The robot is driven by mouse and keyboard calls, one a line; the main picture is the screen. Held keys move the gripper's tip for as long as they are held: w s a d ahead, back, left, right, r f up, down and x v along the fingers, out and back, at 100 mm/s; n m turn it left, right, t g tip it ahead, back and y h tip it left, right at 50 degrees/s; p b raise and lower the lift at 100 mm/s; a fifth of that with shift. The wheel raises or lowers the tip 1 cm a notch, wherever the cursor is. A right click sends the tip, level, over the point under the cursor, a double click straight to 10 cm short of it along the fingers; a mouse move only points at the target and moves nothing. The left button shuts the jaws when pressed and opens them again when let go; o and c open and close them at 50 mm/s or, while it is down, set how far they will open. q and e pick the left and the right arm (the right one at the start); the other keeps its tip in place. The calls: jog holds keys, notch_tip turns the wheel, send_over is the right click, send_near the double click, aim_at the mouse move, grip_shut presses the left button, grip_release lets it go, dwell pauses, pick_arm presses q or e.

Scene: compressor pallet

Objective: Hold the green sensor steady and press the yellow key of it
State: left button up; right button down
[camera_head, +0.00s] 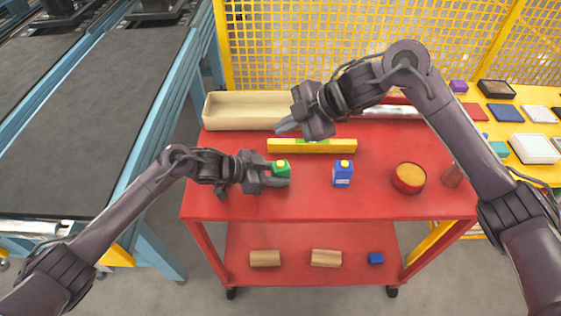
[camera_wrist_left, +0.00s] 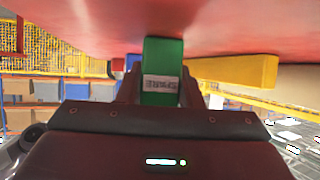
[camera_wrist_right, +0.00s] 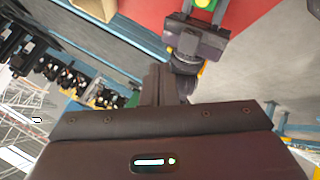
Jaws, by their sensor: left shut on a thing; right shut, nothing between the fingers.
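The green sensor (camera_head: 282,171) stands on the red cart top, with its yellow key (camera_head: 281,162) facing up. My left gripper (camera_head: 277,180) is shut on the green sensor, which also shows between the fingers in the left wrist view (camera_wrist_left: 163,65). My right gripper (camera_head: 286,126) is shut and empty. It is raised above the cart, apart from the sensor, its tips pointing left. In the right wrist view its closed fingers (camera_wrist_right: 160,85) show, with the yellow key (camera_wrist_right: 203,3) at the top edge.
A blue box with a yellow top (camera_head: 342,175) stands right of the green sensor. A yellow level (camera_head: 312,147) lies behind it, and a beige tray (camera_head: 228,119) farther back. A round orange-topped tin (camera_head: 408,178) and a reddish jar (camera_head: 452,176) stand at right.

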jog(key=shift+f, duration=0.1)
send_over(285, 166)
jog(key=shift+f, duration=4.3)
jog(key=shift+f, duration=0.4)
jog(key=shift+f, duration=0.45)
dwell(0.4)
jog(key=shift+r, duration=0.1)
dwell(0.4)
jog(key=shift+r, duration=0.8)
jog(key=shift+r, duration=2.5)
